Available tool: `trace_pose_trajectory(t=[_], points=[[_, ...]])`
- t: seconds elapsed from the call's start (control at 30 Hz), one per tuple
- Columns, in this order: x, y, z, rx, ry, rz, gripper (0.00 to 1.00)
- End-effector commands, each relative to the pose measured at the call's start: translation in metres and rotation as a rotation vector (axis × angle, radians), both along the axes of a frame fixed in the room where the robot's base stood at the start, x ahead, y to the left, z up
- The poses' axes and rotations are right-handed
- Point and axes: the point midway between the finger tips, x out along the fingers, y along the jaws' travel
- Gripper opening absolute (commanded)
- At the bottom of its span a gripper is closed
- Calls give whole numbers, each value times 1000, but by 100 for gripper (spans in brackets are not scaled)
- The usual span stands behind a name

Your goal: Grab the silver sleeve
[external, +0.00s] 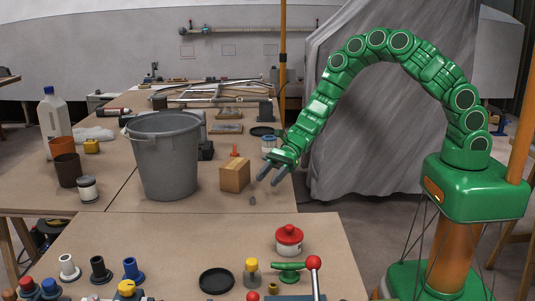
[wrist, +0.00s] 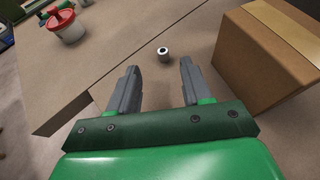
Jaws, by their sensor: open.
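The silver sleeve (wrist: 163,53) is a small metal ring with a dark hole. In the wrist view it lies on the brown table, a little beyond the fingertips and roughly between them. In the external view it shows as a small grey piece (external: 252,201) on the table, near the front of the cardboard box. My gripper (wrist: 158,72) is open, its two grey fingers apart with nothing between them. In the external view my gripper (external: 267,180) hangs above the table, pointing down and left, above and to the right of the sleeve.
A cardboard box (wrist: 262,55) stands close to the right finger in the wrist view; it also shows in the external view (external: 235,176). A large grey bucket (external: 165,160) stands left of it. A red-lidded pot (external: 289,240) stands on the nearer table.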

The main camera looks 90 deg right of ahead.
Motion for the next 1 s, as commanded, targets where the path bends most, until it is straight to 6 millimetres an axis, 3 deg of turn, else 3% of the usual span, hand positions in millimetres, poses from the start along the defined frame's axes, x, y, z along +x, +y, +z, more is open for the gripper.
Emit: trace_pose_trajectory(t=[0.47,1.0], points=[[17,17,-16,1,8,-11,49],[44,54,-36,0,9,-9,49]])
